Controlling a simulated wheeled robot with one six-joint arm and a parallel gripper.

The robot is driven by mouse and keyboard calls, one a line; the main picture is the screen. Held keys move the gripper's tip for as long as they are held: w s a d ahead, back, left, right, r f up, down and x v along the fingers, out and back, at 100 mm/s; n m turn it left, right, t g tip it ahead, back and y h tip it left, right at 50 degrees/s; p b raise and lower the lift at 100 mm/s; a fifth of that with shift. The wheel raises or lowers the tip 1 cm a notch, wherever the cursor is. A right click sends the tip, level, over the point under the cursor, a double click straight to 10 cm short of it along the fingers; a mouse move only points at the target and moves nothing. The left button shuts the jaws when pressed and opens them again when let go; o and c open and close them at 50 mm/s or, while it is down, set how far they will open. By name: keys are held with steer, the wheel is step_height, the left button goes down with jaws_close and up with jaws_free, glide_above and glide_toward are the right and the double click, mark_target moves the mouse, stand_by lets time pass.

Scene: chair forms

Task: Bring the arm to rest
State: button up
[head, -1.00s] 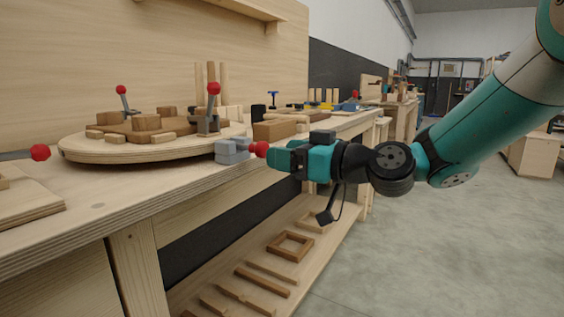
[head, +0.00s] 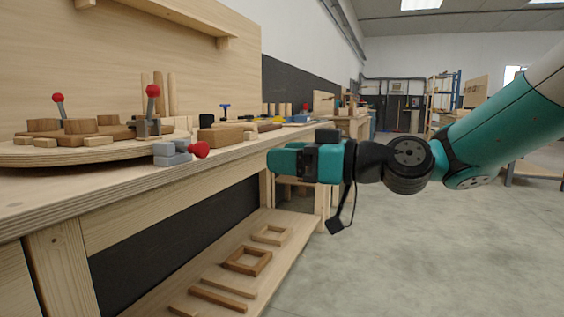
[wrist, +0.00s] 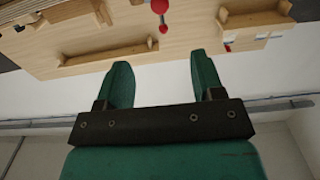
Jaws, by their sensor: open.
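My gripper (head: 276,160) is at the end of my teal and black arm, in front of the workbench edge in the head view. It stands to the right of a grey clamp (head: 172,153) with a red knob (head: 200,149), with a clear gap between them. In the wrist view my gripper (wrist: 162,72) shows two teal fingers spread apart with nothing between them. Red balls (wrist: 160,6) show beyond the fingers there.
A round wooden turntable (head: 85,156) bearing wooden blocks and red-knobbed clamps is on the workbench (head: 60,205). A lower shelf (head: 215,270) holds wooden frames and strips. The grey floor (head: 400,260) to the right is open.

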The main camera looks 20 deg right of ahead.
steer(key=s+a+f+g+h, duration=0.2)
steer(key=s+a+f+g, duration=0.2)
steer(key=s+f, duration=0.15)
steer(key=s+d+f+m+g+h, duration=0.2)
steer(key=s+f+g+h, duration=0.3)
steer(key=s, duration=0.4)
steer(key=s+d+f+m+g+h, duration=0.1)
steer(key=s+f+g+h, duration=0.15)
steer(key=s+f, duration=0.55)
step_height(320, 180, up, 37)
steer(key=s+p, duration=0.1)
steer(key=p, duration=3.5)
steer(key=shift+d, duration=0.25)
